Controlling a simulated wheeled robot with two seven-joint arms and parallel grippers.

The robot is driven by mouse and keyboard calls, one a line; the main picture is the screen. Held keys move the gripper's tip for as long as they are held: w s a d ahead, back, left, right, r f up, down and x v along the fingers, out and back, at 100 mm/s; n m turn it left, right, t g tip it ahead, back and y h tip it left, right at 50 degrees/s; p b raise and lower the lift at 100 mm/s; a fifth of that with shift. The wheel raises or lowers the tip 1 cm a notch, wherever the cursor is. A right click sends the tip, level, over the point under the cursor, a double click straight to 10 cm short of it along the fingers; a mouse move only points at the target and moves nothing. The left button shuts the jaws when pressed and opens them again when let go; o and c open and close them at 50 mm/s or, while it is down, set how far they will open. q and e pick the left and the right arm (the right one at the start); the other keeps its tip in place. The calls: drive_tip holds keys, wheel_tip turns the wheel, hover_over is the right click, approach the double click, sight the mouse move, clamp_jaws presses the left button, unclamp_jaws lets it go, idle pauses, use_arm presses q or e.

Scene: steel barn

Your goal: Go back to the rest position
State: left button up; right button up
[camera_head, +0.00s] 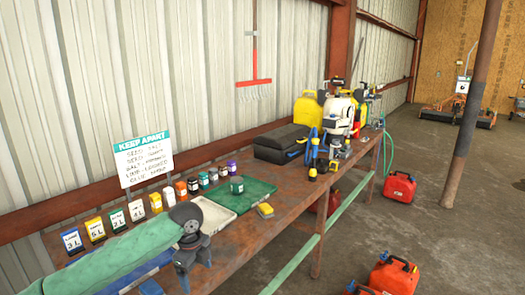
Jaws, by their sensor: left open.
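My left arm comes in from the lower left in a green sleeve, over the near end of the long brown workbench (299,167). My left gripper (193,268) hangs from the grey wrist, pointing down by the front of the bench. It is open, and I see nothing between its fingers. My right gripper is not in view.
Labelled cards, small jars, a white tray (212,219) with a green tray (250,193) behind it and a yellow sponge (265,210) stand near my left wrist. Red fuel cans (399,187) stand on the open floor right.

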use_arm(q)
drive_tip(key=d+f+n+t+h, duration=0.1)
drive_tip(key=d+f+n, duration=0.2)
drive_tip(key=f, duration=0.7)
drive_tip(key=d+f+n+h, duration=0.1)
drive_tip(key=d+f+n, duration=0.25)
drive_tip(key=f, duration=0.55)
drive_tip(key=s+f+n+t, duration=0.1)
drive_tip(key=s+f+n, duration=0.2)
drive_tip(key=f, duration=0.6)
drive_tip(key=s+f+n, duration=0.3)
drive_tip(key=s+f, duration=0.1)
drive_tip(key=f, duration=0.5)
drive_tip(key=s+a+f+n+y, duration=0.1)
drive_tip(key=s+a+f+n, duration=0.2)
drive_tip(key=s+f, duration=1)
drive_tip(key=s+a+f+n, duration=0.3)
drive_tip(key=s+f+n, duration=0.2)
drive_tip(key=s+f, duration=0.9)
drive_tip(key=s, duration=0.6)
drive_tip(key=shift+s+a+g+y, duration=0.2)
drive_tip(key=shift+s+g+y, duration=0.1)
drive_tip(key=shift+y, duration=0.1)
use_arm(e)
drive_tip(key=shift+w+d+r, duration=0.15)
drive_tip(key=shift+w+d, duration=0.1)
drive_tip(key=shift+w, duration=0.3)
